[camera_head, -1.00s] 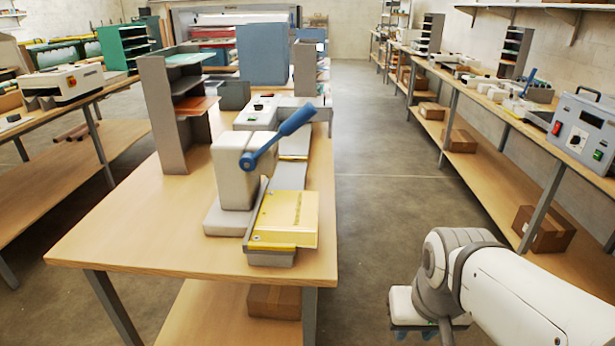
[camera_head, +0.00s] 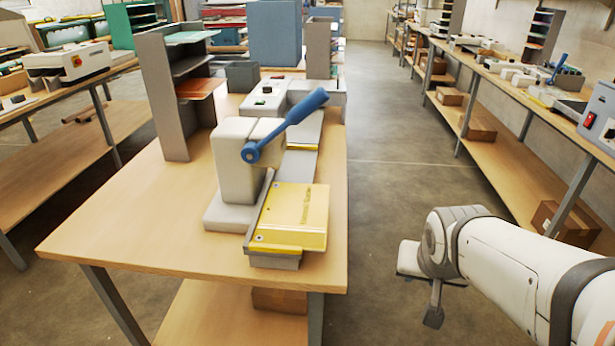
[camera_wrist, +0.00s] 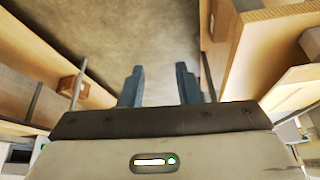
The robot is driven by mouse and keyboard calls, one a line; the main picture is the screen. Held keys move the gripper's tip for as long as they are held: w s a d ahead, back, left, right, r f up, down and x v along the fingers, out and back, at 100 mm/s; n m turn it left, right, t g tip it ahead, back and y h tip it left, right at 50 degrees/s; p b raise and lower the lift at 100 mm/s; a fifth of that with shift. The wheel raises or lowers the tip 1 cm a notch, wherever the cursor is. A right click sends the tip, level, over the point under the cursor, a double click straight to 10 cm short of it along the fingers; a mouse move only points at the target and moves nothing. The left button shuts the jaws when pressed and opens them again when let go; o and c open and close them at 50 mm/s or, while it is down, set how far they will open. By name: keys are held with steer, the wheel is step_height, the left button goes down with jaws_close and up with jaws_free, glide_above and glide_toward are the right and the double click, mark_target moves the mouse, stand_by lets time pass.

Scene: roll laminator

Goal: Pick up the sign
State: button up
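A yellow plate with small dark lettering (camera_head: 305,205), which looks like the sign, lies on the grey bed of a hand-lever machine (camera_head: 240,165). It sits near the front right edge of the middle table. I cannot read its lettering. My gripper (camera_wrist: 159,82) is open in the wrist view, with its two dark fingers apart and nothing between them. In the head view my wrist and gripper are to the right of the table, over the floor and clear of the plate. The plate cannot be made out in the wrist view.
The middle wooden table (camera_head: 130,225) has bare room at its front left. A tall grey shelf unit (camera_head: 163,95) stands behind the machine, whose blue lever (camera_head: 290,120) sticks up above the plate. The aisle floor (camera_head: 390,190) is clear; a workbench (camera_head: 500,90) lines the right.

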steer(key=w+f+m+t+b, duration=0.2)
steer(key=w+t, duration=0.1)
steer(key=w, duration=0.5)
steer(key=m+t+y+b, duration=0.5)
steer(key=y+b, duration=0.1)
steer(key=y, duration=0.7)
glide_toward(324, 212)
steer(key=shift+w+a+f, duration=0.15)
steer(key=shift+w+a, duration=0.1)
steer(key=shift+w, duration=0.3)
steer(key=shift+w+a+f, duration=0.15)
steer(key=shift+w+a, duration=0.1)
steer(key=shift+w, duration=0.3)
steer(key=shift+a+y, duration=0.3)
steer(key=x, duration=0.7)
steer(key=shift+a+b, duration=0.2)
steer(key=shift+b, duration=0.2)
